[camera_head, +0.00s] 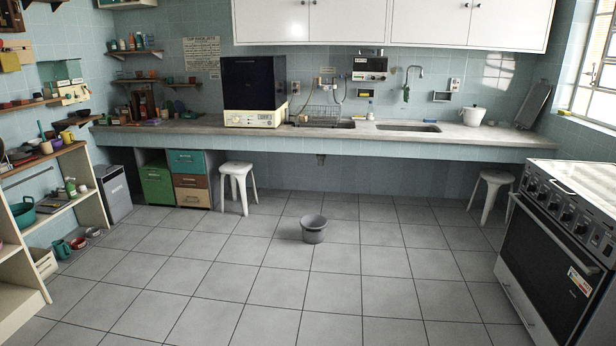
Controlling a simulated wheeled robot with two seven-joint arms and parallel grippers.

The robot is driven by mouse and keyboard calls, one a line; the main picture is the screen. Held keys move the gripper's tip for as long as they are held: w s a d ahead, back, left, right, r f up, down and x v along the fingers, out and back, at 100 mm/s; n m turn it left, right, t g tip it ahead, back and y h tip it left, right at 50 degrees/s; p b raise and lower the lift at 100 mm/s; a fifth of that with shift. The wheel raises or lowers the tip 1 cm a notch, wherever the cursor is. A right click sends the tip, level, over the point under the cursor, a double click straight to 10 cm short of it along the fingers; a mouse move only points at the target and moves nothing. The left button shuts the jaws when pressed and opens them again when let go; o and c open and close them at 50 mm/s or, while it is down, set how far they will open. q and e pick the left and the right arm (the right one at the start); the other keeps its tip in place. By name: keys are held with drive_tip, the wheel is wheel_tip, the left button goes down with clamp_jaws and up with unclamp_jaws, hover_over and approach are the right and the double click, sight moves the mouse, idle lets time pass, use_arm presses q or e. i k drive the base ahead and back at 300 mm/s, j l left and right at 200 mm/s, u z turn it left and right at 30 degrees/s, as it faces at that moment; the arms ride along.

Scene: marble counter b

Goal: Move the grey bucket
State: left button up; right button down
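The grey bucket (314,230) stands upright on the tiled floor near the middle of the view, in front of the long counter. Its open top faces up and it looks empty, though the bottom inside is hard to make out. Nothing touches it. Neither of my grippers shows in the head view.
Grey floor tiles (262,287) are clear around the bucket. White stools stand at the left (238,183) and right (491,193) under the counter (360,139). An oven (559,253) stands at the right. Shelves (50,202) and small pots (62,249) line the left side.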

sight(314, 226)
drive_tip(key=i, duration=2.3)
